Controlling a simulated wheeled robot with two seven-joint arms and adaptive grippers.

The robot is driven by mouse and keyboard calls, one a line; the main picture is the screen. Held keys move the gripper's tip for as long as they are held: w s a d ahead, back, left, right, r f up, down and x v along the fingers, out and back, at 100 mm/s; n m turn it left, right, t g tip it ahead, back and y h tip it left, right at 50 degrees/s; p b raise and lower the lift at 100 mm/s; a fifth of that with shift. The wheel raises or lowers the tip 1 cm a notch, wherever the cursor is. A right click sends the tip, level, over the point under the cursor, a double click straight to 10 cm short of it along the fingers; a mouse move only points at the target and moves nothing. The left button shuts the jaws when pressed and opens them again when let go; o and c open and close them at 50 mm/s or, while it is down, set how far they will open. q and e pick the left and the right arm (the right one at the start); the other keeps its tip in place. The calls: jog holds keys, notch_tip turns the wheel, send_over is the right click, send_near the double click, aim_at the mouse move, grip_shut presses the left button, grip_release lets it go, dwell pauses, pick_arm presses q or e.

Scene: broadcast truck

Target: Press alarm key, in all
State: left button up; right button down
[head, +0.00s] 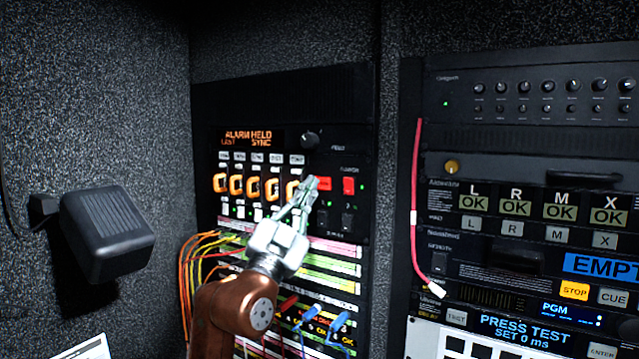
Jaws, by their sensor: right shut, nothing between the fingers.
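A rack panel has an orange display (248,139) reading "ALARM HELD", with "LAST SYNC" below it. Under the display is a row of several orange-framed switches (237,187) with white labels above. To their right are a lit red key (325,184) and a second red key (349,186); their small lettering is too blurred to read. My right gripper (312,183) is shut and empty, with its tips in front of the panel at the left red key, partly covering it and the last orange switch. I cannot tell whether the tips touch the key. My left gripper is out of view.
A dark knob (309,140) sits above the keys. Patch rows with orange and yellow cables (190,265) lie below the panel. A red cable (415,200) hangs beside the right rack (530,135). A black speaker-like box (107,233) juts from the left wall.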

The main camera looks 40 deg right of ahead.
jog(key=shift+s+d, duration=0.1)
jog(key=shift+d, duration=0.05)
jog(key=shift+s+r, duration=0.1)
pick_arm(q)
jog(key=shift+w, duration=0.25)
pick_arm(e)
jog(key=shift+s, duration=0.1)
dwell(0.5)
jog(key=shift+d, duration=0.1)
dwell(0.4)
jog(key=shift+d, duration=0.3)
